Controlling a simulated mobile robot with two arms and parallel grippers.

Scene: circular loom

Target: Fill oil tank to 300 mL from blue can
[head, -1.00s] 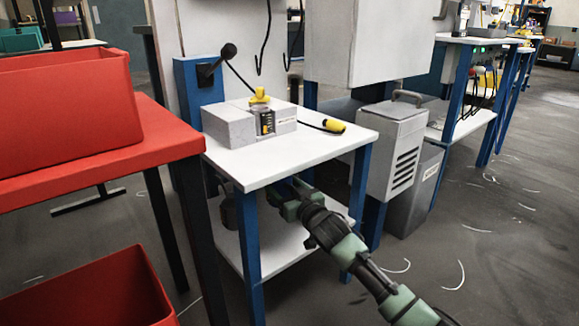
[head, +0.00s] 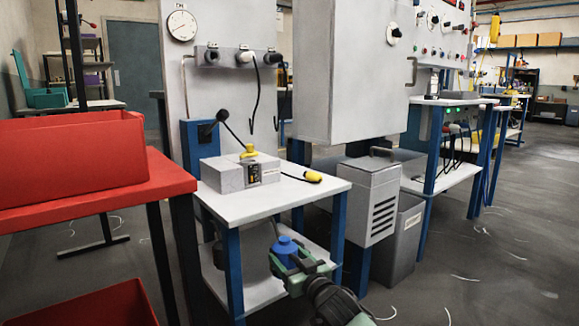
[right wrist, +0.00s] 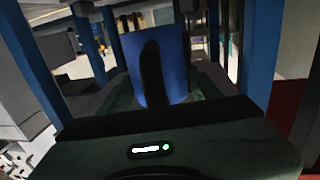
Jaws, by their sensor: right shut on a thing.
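The blue can (head: 286,250) is held in my right gripper (head: 290,264), at the front of the table's lower shelf. In the right wrist view the can (right wrist: 180,70) stands roughly upright between the fingers, with a dark strip down its side. I cannot tell whether its base clears the shelf. A grey box (head: 225,176) with a yellow cap (head: 249,152) and a dark gauge-like panel (head: 253,172) sits on the white tabletop; it may be the oil tank. No level can be read on it. My left gripper is not in view.
The white table (head: 300,198) has blue legs and a lower shelf (head: 262,297). A yellow-tipped cable (head: 312,177) lies on top. A red bench with a red bin (head: 70,158) stands at left. A grey louvred cabinet (head: 371,205) stands at right. Floor at right is open.

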